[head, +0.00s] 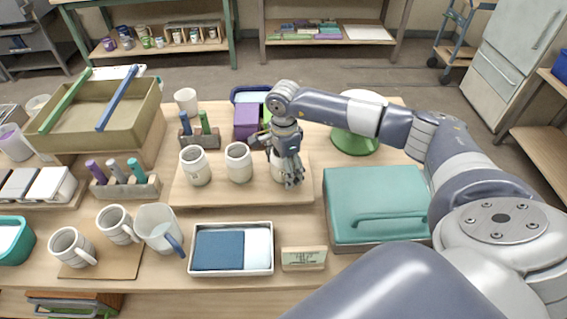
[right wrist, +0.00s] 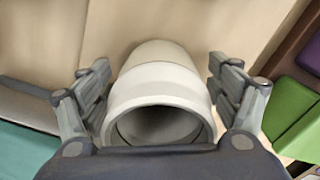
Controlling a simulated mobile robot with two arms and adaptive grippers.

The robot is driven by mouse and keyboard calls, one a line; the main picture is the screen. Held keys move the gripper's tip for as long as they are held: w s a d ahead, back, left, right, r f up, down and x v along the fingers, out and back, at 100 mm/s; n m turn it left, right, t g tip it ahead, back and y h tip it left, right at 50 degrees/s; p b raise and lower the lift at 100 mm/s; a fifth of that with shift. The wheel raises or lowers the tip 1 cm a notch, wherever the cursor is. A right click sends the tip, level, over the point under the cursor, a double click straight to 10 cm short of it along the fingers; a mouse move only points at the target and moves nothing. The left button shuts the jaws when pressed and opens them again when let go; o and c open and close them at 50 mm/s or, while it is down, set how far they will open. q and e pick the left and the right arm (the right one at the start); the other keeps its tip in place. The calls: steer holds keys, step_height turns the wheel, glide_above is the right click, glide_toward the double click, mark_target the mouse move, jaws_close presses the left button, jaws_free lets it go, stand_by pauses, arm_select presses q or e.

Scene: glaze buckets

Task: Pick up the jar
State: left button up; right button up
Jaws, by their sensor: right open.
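A cream-white jar (right wrist: 160,88) with a round open mouth lies between the two fingers of my right gripper (right wrist: 160,70) in the right wrist view. The fingers stand open on either side, with a narrow gap visible at the right. In the head view my right gripper (head: 289,176) points down over the right end of a wooden board, and hides most of the jar (head: 276,171) there. Two similar pale vessels, a left one (head: 195,167) and a middle one (head: 238,162), stand on the same board to the left. My left gripper is not in view.
A teal lidded box (head: 375,195) stands right of the board (head: 240,194). A purple block (head: 246,120) and a green-based white bowl (head: 357,130) are behind. A white tray with a blue cloth (head: 231,271) and mugs (head: 118,224) are in front.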

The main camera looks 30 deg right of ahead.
steer(key=c, duration=1.3)
steer(key=shift+r, duration=0.1)
steer(key=shift+c, duration=0.5)
steer(key=shift+r, duration=0.1)
